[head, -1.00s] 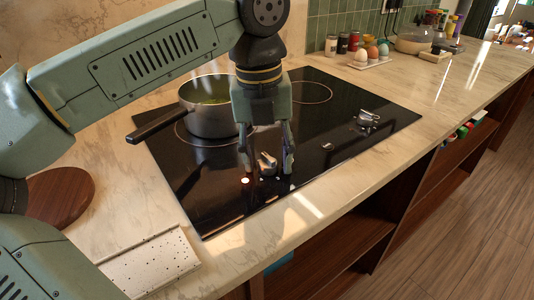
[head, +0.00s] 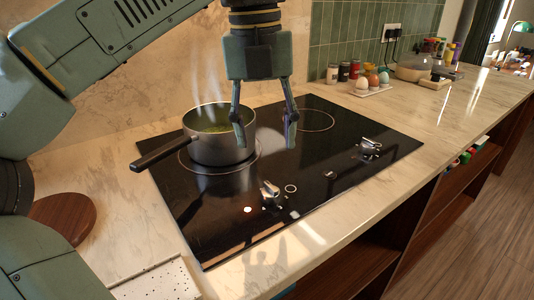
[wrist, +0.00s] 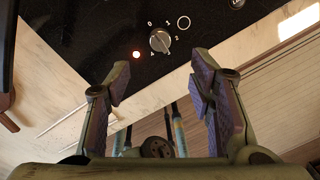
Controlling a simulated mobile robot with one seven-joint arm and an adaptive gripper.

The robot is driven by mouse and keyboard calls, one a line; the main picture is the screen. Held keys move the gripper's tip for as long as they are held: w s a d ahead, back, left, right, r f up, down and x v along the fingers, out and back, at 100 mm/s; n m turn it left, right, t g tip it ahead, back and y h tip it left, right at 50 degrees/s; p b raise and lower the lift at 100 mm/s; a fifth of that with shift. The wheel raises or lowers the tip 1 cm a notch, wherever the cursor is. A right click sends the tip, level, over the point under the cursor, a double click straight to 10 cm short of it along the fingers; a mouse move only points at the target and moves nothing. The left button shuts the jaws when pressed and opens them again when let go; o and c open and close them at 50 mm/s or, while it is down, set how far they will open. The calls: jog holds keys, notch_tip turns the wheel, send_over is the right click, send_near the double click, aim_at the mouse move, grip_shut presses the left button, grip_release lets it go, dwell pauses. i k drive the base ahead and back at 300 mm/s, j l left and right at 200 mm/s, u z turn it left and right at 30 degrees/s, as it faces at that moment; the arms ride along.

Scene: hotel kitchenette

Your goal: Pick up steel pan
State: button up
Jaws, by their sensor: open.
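The steel pan (head: 222,150) stands on the left rear part of the black cooktop (head: 330,205) in the head view. It holds something greenish, and steam rises from it. Its dark handle (head: 158,154) points left toward the front. My gripper (head: 266,142) is open and empty, with its fingers pointing down. It hangs just right of the pan in the picture, and one finger overlaps the pan's right rim; I cannot tell whether they touch. In the wrist view the open fingers (wrist: 165,85) show with a cooktop knob (wrist: 160,41) beyond them. The pan's body is not visible there.
Knobs (head: 270,192) stand up from the cooktop's front part, and a red light glows by one in the wrist view. A round wooden board (head: 66,217) and a speckled white tray (head: 160,282) lie at left. Eggs and jars stand behind right. The right counter is mostly clear.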

aim_at(210, 139)
jog(key=k+l, duration=0.8)
jog(key=l, duration=0.1)
